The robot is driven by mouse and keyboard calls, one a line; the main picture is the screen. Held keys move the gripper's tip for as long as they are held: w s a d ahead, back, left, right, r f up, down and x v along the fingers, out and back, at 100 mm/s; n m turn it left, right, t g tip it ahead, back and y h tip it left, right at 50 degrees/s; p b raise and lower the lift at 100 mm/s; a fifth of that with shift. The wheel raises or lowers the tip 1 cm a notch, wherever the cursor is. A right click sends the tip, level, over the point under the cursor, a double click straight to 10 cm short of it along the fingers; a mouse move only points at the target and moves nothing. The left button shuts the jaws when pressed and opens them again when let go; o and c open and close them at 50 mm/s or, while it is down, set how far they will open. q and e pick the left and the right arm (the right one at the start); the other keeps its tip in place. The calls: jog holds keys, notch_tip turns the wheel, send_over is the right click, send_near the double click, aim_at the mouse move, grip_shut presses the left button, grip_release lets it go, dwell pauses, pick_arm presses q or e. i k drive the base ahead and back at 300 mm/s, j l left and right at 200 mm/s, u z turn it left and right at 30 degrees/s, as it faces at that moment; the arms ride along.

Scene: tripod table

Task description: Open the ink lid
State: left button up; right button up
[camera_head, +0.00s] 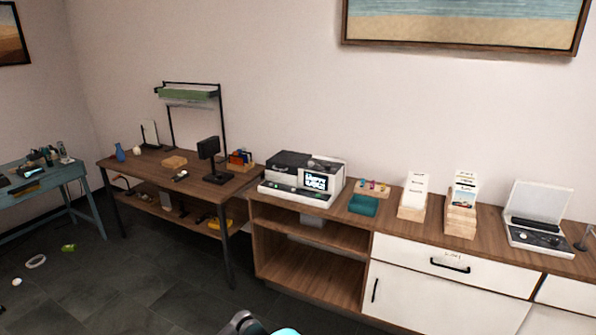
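I cannot pick out an ink lid for certain. A white and black machine with a lit screen (300,180) stands at the left end of the wood-topped white cabinet; it may be a printer. Its top looks closed. A smaller white device with its lid raised (540,218) stands near the cabinet's right end. No gripper fingers are visible. A dark grey rounded part and a cyan patch show at the bottom edge, cut off by the frame; I cannot tell what they are.
Card holders (413,196) and a teal tray (363,205) stand on the cabinet (440,290). A wooden desk (205,190) with a lamp is to the left, and a blue table (85,165) is farther left. Small items lie on the dark floor (130,285), which is otherwise clear.

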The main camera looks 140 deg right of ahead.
aim_at(284, 161)
jog(key=z, duration=4.45)
jog(key=i+j+z, duration=0.15)
jog(key=i, duration=0.45)
